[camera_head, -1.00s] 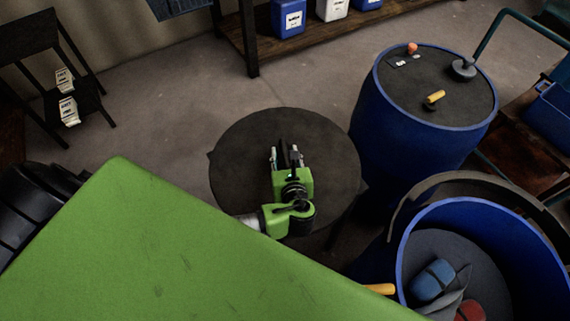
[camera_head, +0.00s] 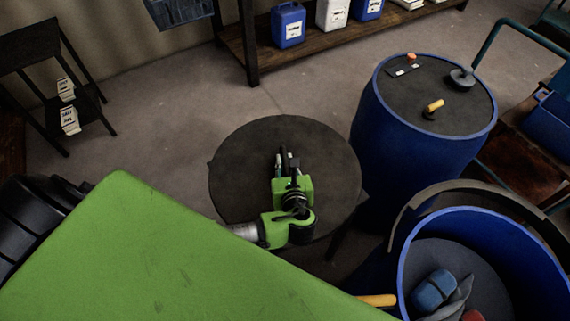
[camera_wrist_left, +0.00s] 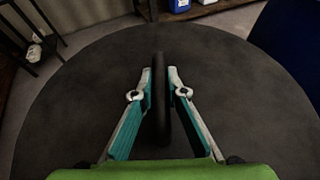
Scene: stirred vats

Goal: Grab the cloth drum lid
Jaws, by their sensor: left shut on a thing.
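The cloth drum lid appears to be the large dark round disc (camera_head: 245,180), lying flat in the middle of the head view. It fills much of the left wrist view (camera_wrist_left: 80,110). A dark upright handle (camera_wrist_left: 161,110) stands on it. My left gripper (camera_head: 288,160) is over the disc, with its fingers closed on the handle from both sides in the left wrist view (camera_wrist_left: 159,85). The open blue drum (camera_head: 480,222) at lower right holds blue, grey and red cloths (camera_head: 434,290). My right gripper is not in view.
A closed blue drum (camera_head: 400,145) stands right of the disc, with small items on top. A wooden shelf (camera_head: 330,42) with jugs is behind. A dark chair (camera_head: 85,100) holding labelled packets is at far left. Bare floor lies between.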

